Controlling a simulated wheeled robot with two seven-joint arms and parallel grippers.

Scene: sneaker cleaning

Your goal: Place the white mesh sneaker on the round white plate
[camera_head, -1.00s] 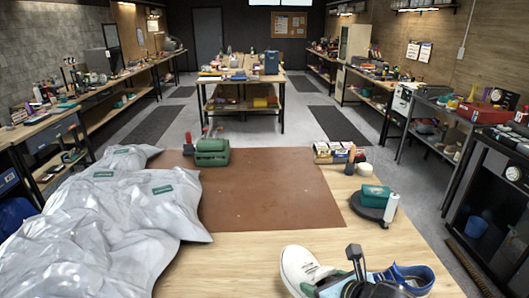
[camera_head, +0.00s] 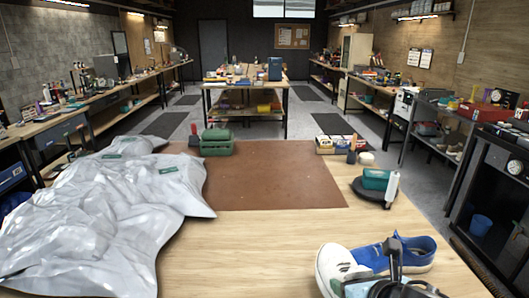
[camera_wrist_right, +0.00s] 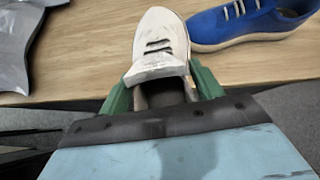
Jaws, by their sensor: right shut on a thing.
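The white mesh sneaker (camera_head: 331,266) is at the bottom right of the head view, its toe pointing away from me. My right gripper (camera_head: 385,268) is shut on it. In the right wrist view the white sneaker (camera_wrist_right: 160,35) sits between the green fingers of the right gripper (camera_wrist_right: 162,88), with its toe and dark laces showing. Its heel part is hidden by the gripper. I cannot tell whether its sole touches the table. I see no plate that is clearly round and white. My left gripper is not in view.
A blue sneaker (camera_head: 415,252) lies just right of my right gripper. A dark round base (camera_head: 368,194) carries a teal box and white bottle. A grey plastic bag (camera_head: 90,225) covers the table's left.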

